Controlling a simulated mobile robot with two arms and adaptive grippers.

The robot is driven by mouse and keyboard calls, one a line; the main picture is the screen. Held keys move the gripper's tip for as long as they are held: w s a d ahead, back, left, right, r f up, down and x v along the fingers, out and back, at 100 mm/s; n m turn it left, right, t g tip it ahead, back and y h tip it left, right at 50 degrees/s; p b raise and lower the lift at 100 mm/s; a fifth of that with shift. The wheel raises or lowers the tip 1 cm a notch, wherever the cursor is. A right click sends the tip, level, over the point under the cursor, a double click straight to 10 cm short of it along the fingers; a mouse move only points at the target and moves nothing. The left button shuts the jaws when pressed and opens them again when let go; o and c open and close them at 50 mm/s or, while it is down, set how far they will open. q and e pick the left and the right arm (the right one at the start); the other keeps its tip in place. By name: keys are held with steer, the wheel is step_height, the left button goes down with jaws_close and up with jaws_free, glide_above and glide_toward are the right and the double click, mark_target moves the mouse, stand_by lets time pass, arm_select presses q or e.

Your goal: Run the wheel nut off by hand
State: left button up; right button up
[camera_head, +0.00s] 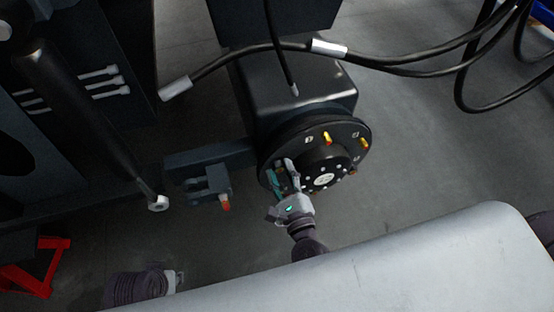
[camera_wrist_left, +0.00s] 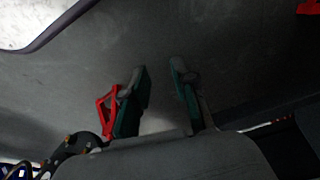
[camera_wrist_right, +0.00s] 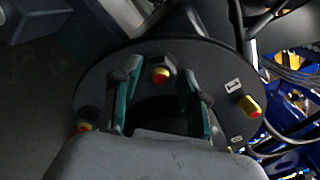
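The round black hub (camera_head: 345,130) carries several yellow-orange tipped studs or nuts around its face. My right gripper (camera_head: 282,172) is at the hub's left side, its fingers pointing at the face. In the right wrist view a dark nut with a red and yellow tip (camera_wrist_right: 160,74) shows between the two teal-sided fingers (camera_wrist_right: 154,78). The fingers stand apart, with gaps on both sides of it; whether they reach its depth I cannot tell. My left gripper (camera_wrist_left: 160,80) is open and empty, over bare floor.
More yellow-red tips show on the hub, one to the right (camera_wrist_right: 250,105) and one at lower left (camera_wrist_right: 84,126). A bracket with an orange-red tip (camera_head: 224,202) stands left of the hub. Black hoses (camera_head: 420,70) cross above. A red stand (camera_head: 35,270) is at lower left.

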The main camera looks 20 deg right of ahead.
jaws_close()
arm_select(q)
steer(key=shift+w+r, duration=0.15)
steer(key=shift+w, duration=0.05)
arm_select(e)
steer(key=shift+s, duration=0.1)
steer(key=n+p, duration=0.3)
steer(key=n, duration=0.2)
steer(key=shift+n+p, duration=0.35)
steer(key=shift+n, duration=0.05)
arm_select(q)
step_height(320, 180, down, 12)
steer(key=s, duration=0.2)
steer(key=shift+s+f+g, duration=0.25)
steer(key=shift+s+g, duration=0.05)
steer(key=shift+g, duration=0.1)
arm_select(e)
steer(key=shift+o, duration=2.4)
jaws_free()
steer(key=shift+c, duration=1.1)
steer(key=shift+s, duration=0.1)
